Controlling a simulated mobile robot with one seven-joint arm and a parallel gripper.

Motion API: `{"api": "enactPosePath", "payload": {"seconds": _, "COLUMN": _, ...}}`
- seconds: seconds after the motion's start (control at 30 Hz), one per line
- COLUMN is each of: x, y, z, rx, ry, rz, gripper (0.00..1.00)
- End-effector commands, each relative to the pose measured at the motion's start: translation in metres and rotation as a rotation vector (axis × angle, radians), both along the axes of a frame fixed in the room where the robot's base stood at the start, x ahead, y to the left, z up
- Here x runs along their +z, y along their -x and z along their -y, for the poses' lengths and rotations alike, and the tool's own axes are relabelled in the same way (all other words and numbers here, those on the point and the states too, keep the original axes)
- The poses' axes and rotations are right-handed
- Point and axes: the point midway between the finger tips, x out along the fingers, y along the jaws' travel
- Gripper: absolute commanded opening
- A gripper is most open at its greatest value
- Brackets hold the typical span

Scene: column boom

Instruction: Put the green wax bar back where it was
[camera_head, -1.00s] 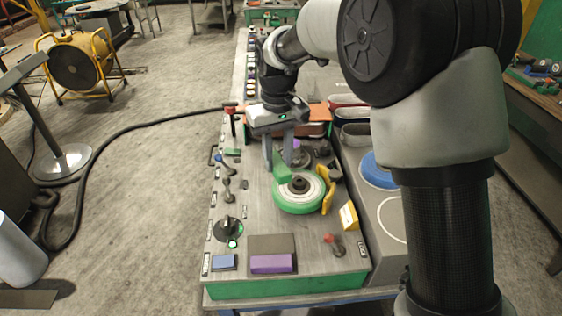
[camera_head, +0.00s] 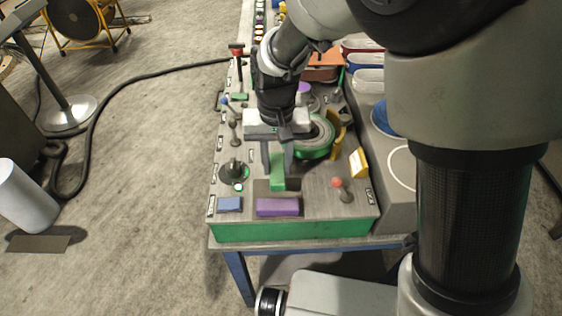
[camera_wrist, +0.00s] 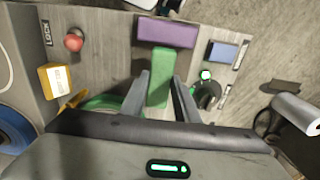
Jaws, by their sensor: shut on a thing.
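In the wrist view the green bar (camera_wrist: 163,68) sticks out past both fingertips of my gripper (camera_wrist: 160,82). The bar's lower end is over or at the dark grey pad (camera_head: 261,187), just behind the purple bar (camera_head: 278,207). I cannot tell whether it touches the pad. In the wrist view its end is close to the purple bar (camera_wrist: 167,32). A blue bar (camera_head: 230,204) lies left of the purple one.
The green-rimmed wheel (camera_head: 318,145) stands behind and right of my gripper. A dial (camera_head: 234,172) is to the left. A red-knobbed lever (camera_head: 337,183) and a yellow block (camera_head: 358,162) are to the right. The green front edge (camera_head: 290,230) of the bench is close.

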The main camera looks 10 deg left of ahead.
Motion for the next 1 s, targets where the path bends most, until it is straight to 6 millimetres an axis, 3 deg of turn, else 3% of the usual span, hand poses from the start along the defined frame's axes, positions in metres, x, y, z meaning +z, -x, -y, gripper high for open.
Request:
{"api": "enactPosePath", "payload": {"seconds": 0.37, "x": -0.041, "y": 0.0, "z": 0.0, "rx": 0.002, "ry": 0.001, "rz": -0.001, "gripper": 0.05}}
{"api": "enactPosePath", "payload": {"seconds": 0.73, "x": -0.047, "y": -0.001, "z": 0.0, "rx": 0.002, "ry": 0.0, "rz": 0.001, "gripper": 0.05}}
{"api": "enactPosePath", "payload": {"seconds": 0.77, "x": -0.047, "y": 0.0, "z": 0.0, "rx": 0.002, "ry": 0.0, "rz": 0.001, "gripper": 0.29}}
{"api": "enactPosePath", "payload": {"seconds": 0.8, "x": -0.046, "y": 0.0, "z": 0.0, "rx": 0.002, "ry": 0.0, "rz": 0.001, "gripper": 0.36}}
{"api": "enactPosePath", "payload": {"seconds": 0.87, "x": -0.046, "y": 0.0, "z": 0.0, "rx": 0.002, "ry": 0.0, "rz": 0.001, "gripper": 0.46}}
{"api": "enactPosePath", "payload": {"seconds": 1.0, "x": -0.046, "y": 0.0, "z": 0.0, "rx": 0.002, "ry": 0.0, "rz": 0.001, "gripper": 0.47}}
